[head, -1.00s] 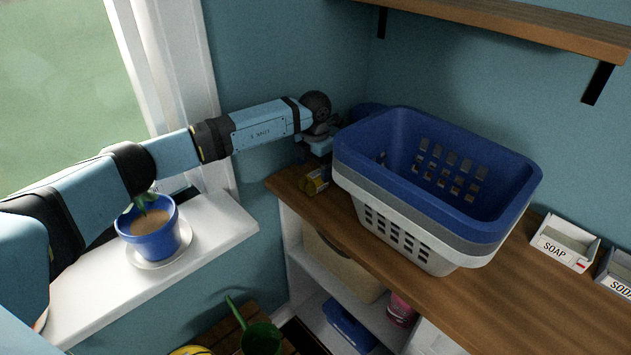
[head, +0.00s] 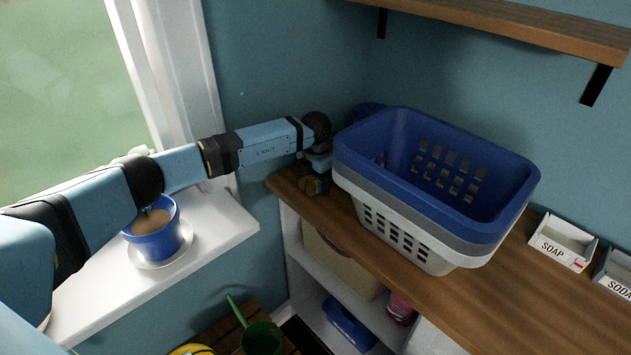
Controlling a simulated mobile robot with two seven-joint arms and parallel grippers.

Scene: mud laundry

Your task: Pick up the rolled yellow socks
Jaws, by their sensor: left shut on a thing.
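My left gripper (head: 315,180) is at the left end of the wooden counter, beside the stacked laundry baskets. My right gripper is not in view.
Stacked blue, grey and white baskets (head: 432,190) stand close to the right of the gripper. A blue plant pot (head: 155,240) sits on the windowsill under my left arm. Soap (head: 562,243) and soda (head: 617,272) boxes stand at right. A wooden shelf (head: 520,22) hangs above.

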